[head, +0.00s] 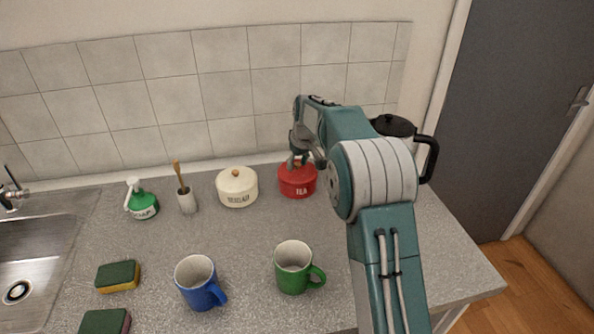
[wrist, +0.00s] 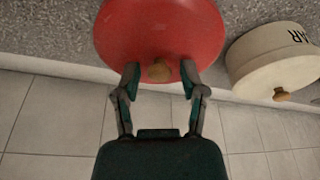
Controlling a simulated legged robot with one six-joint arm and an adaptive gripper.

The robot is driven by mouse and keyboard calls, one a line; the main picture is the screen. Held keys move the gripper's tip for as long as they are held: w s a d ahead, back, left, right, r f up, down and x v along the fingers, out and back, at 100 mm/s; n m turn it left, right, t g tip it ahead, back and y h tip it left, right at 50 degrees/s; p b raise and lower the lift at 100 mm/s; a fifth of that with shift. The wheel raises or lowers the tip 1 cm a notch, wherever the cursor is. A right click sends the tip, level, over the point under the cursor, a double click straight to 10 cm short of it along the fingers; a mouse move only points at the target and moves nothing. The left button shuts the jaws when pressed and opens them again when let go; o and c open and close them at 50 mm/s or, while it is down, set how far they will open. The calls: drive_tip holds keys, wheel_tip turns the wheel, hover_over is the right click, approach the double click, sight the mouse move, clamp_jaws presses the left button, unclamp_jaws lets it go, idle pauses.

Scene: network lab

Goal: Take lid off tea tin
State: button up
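The red tea tin (head: 297,184) stands upright on the counter near the tiled wall, with short lettering on its front. My gripper (head: 303,160) is right above its top and hides part of the lid. In the wrist view the red lid (wrist: 160,28) fills the upper middle, with a small tan knob (wrist: 159,71). My gripper (wrist: 160,76) is open there, one finger on each side of the knob. Gaps show between the knob and both fingers. The lid appears seated on the tin.
A cream tin (head: 237,188) stands just left of the red tin. A green mug (head: 291,270) and a blue mug (head: 197,285) stand in front. A kettle (head: 395,126) is behind my arm at right. The middle of the counter (head: 235,240) is clear.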

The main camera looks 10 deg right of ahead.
clamp_jaws()
drive_tip(key=shift+r, duration=0.1)
